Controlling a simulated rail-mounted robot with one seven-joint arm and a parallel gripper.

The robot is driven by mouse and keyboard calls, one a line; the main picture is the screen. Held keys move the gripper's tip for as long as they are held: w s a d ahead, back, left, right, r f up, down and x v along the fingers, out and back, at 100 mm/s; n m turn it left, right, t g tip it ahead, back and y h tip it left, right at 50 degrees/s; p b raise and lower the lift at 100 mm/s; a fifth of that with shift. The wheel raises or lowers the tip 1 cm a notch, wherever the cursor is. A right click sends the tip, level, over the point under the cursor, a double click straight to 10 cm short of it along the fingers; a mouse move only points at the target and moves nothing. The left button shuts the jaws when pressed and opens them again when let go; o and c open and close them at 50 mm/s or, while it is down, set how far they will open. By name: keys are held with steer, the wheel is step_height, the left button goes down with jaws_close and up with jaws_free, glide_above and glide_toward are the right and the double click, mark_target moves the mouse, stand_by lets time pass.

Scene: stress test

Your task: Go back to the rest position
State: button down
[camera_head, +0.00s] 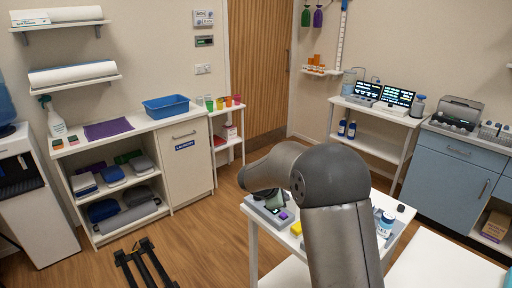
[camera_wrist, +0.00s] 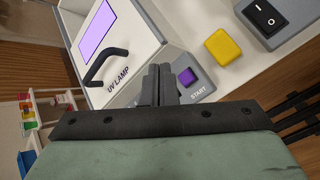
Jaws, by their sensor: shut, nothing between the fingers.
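My gripper (camera_wrist: 159,85) shows in the wrist view with its two dark fingers together and nothing between them. It is at the front of a grey and white box marked UV LAMP (camera_wrist: 135,58), just left of the purple START button (camera_wrist: 187,77). I cannot tell whether the fingers touch the box. The box has a black handle and a lilac window. In the head view my arm hides the gripper and much of the small white table (camera_head: 252,229); part of the UV lamp box (camera_head: 262,215) shows beside the arm.
A yellow block (camera_wrist: 224,47) and a black rocker switch (camera_wrist: 265,17) are close to the right of the button.

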steer(key=s+d+r+m+g+y, duration=0.1)
steer(key=s+r+m, duration=0.15)
steer(key=s, duration=0.35)
steer(key=s+d+r+m+g, duration=0.1)
steer(key=s+d+m, duration=0.15)
steer(key=s, duration=0.45)
steer(key=s+d+r+m+g+y, duration=0.1)
steer(key=s+r+m, duration=0.15)
steer(key=s, duration=0.35)
steer(key=s+a+f+m+g+y, duration=0.1)
steer(key=s+m, duration=0.3)
steer(key=s, duration=0.6)
steer(key=s+a+f+m+g+y, duration=0.1)
steer(key=s+a+m+y, duration=0.2)
steer(key=s, duration=0.8)
steer(key=shift+s+f+m+y, duration=0.2)
steer(key=shift+s+m+y, duration=0.15)
steer(key=shift+m, duration=0.9)
